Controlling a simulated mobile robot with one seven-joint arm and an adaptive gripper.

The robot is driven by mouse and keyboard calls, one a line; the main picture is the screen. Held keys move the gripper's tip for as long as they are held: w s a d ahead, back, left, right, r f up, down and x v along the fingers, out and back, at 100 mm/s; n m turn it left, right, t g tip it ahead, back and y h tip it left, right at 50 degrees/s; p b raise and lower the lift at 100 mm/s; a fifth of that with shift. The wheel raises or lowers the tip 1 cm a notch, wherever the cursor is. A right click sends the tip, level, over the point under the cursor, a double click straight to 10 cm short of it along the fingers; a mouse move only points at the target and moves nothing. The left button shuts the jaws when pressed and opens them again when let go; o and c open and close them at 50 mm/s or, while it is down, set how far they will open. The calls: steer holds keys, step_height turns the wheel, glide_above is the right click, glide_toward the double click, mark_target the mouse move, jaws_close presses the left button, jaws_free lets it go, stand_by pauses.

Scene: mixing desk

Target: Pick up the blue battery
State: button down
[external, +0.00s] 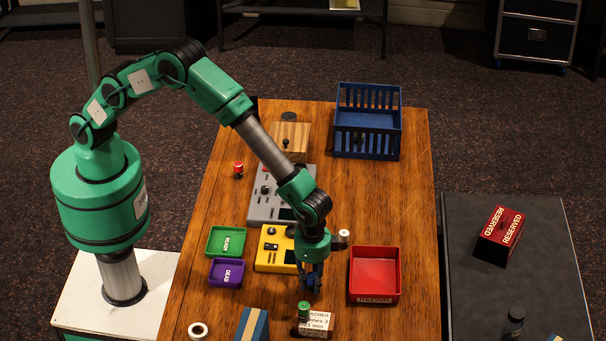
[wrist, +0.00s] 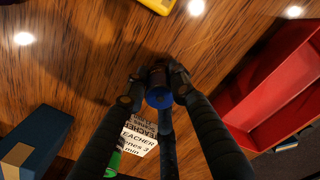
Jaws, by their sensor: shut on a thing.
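The blue battery (wrist: 158,98) is between the fingers of my gripper (wrist: 157,86) in the wrist view, its round blue end facing the camera. My gripper is shut on it, with dark fingers on both sides. In the external view my gripper (external: 311,279) hangs over the near part of the wooden table, between the yellow device and the red bin. The battery is mostly hidden by the fingers there. Whether it touches the table is hard to tell.
A red bin (external: 375,252) is right, a yellow device (external: 272,248) left. Green (external: 226,242) and purple (external: 227,272) trays lie farther left. A blue box (external: 251,325) stands near.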

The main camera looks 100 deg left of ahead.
mark_target(313, 275)
step_height(313, 275, up, 9)
steer(key=shift+f+p, duration=0.1)
steer(key=shift+p, duration=0.7)
steer(key=shift+w, duration=0.1)
